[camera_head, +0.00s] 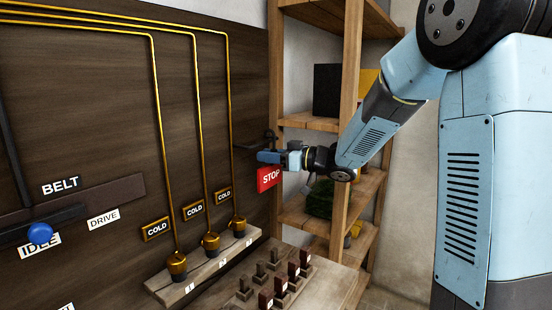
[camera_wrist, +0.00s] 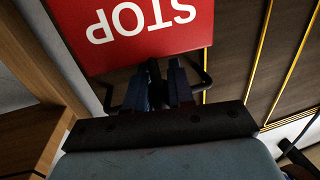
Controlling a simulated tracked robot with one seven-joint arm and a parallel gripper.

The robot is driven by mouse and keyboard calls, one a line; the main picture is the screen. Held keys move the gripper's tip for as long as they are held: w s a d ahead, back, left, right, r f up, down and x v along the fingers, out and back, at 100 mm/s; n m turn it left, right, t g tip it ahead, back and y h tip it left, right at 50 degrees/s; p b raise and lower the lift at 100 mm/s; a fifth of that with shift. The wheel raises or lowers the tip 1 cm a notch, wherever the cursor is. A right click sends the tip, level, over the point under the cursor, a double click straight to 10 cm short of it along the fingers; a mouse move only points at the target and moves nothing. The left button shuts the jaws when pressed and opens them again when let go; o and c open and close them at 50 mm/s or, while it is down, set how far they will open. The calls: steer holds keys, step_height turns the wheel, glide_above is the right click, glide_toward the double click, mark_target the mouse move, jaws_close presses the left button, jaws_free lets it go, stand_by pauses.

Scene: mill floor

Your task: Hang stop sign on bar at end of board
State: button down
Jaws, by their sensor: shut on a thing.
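The red stop sign (camera_head: 268,179) hangs just below my gripper (camera_head: 263,157), near the right end of the dark wooden board (camera_head: 90,95). In the wrist view the sign (camera_wrist: 135,28) fills the upper middle, its white lettering upside down. My gripper (camera_wrist: 165,88) is shut there, with a dark bent rod (camera_wrist: 203,80) showing on both sides of the fingers, seemingly the sign's hanger. A thin dark bar (camera_head: 246,147) shows at the board's end, beside and behind my gripper. I cannot tell whether the hanger touches the bar.
Wooden shelves (camera_head: 310,122) stand right of the board, close behind my gripper. Brass pipes (camera_head: 196,100) run down the board to a wooden ledge (camera_head: 205,272). A bench (camera_head: 335,283) with several small levers lies below. A blue-knobbed lever (camera_head: 39,232) is at left.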

steer(key=shift+w+a+f, duration=0.3)
steer(key=shift+a+f, duration=0.1)
steer(key=shift+f, duration=0.2)
steer(key=shift+w+a+f, duration=0.3)
steer(key=shift+a+f, duration=0.05)
steer(key=shift+f, duration=0.2)
steer(key=c, duration=0.9)
jaws_free()
steer(key=shift+d, duration=0.15)
